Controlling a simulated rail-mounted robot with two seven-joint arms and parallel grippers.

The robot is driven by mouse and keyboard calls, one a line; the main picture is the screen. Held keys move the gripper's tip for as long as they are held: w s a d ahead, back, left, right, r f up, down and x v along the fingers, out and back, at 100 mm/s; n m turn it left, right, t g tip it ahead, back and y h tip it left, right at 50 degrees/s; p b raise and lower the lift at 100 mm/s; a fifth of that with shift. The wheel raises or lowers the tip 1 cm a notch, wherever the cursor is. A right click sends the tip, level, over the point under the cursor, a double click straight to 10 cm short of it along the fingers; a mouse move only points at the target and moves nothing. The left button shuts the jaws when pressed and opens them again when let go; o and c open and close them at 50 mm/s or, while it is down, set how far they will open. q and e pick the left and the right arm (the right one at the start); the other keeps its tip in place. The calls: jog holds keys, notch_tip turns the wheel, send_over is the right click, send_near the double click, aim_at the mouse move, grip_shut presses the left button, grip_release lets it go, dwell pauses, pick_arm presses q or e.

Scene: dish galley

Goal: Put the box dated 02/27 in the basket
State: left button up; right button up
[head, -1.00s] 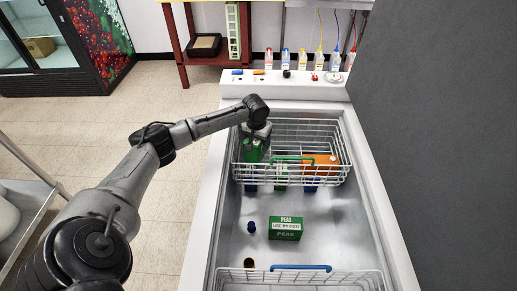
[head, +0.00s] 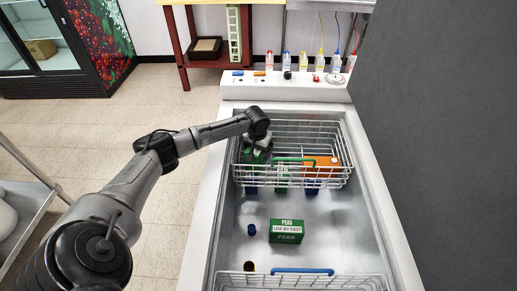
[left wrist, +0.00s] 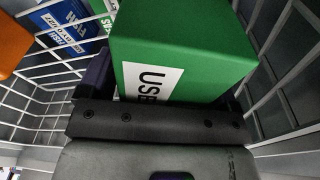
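My left gripper (head: 257,147) is down inside the far wire basket (head: 348,150), the one with a green handle. It is shut on a green box (left wrist: 180,50), which shows between the fingers in the left wrist view. Its white label reads "USE"; the rest, with the date, is hidden by the gripper. Another green box (head: 286,231), marked PEAS, stands on the basin floor. Its label starts "USE BY 0" and the full date is too small to read surely. My right gripper is not in view.
An orange box (head: 322,161) lies at the far basket's right. A near basket (head: 235,276) has a blue handle. A small blue item (head: 251,230) stands in the basin. Bottles (head: 302,63) line the back.

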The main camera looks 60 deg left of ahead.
pick_arm(q)
jog(key=shift+r, duration=0.15)
jog(key=r+p, duration=0.1)
jog(key=r, duration=0.2)
jog(key=r+p, duration=0.1)
jog(key=r, duration=0.3)
jog(key=s+r+p, duration=0.1)
jog(key=r, duration=0.2)
jog(key=shift+d+r+p, duration=0.35)
jog(key=shift+r, duration=0.7)
